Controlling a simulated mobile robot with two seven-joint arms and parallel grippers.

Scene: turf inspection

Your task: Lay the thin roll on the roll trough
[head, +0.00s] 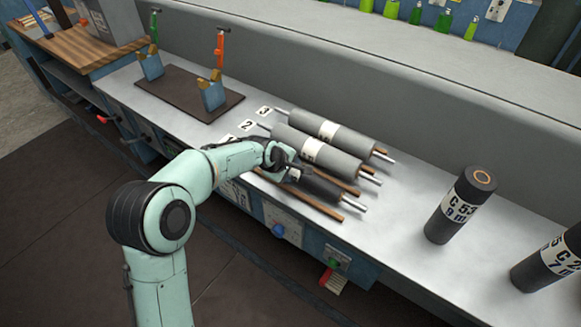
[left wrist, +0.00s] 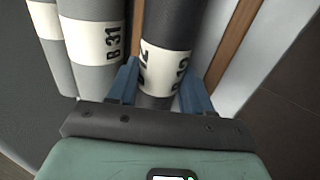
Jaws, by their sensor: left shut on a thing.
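The thin roll (head: 318,186) is dark, with a metal shaft end and a white band reading "B 12". It lies nearest the bench's front edge, beside two thicker grey rolls. My left gripper (head: 290,174) is shut on it; in the left wrist view the blue fingers (left wrist: 158,88) stand on either side of the roll (left wrist: 168,25) at its label. What looks like the roll trough is a dark brown board (head: 185,88) with two blue cradles (head: 212,95), one with an orange upright and one with a green one. It stands empty at the bench's left. My right gripper is not in view.
Grey rolls (head: 317,150) lie beside the thin roll, between wooden strips (head: 330,208); one reads "B 31" (left wrist: 100,40). Number cards mark their left ends. Dark cylinders (head: 462,205) stand upright at right. A raised grey ledge (head: 350,95) runs behind. Clear bench lies right of the rolls.

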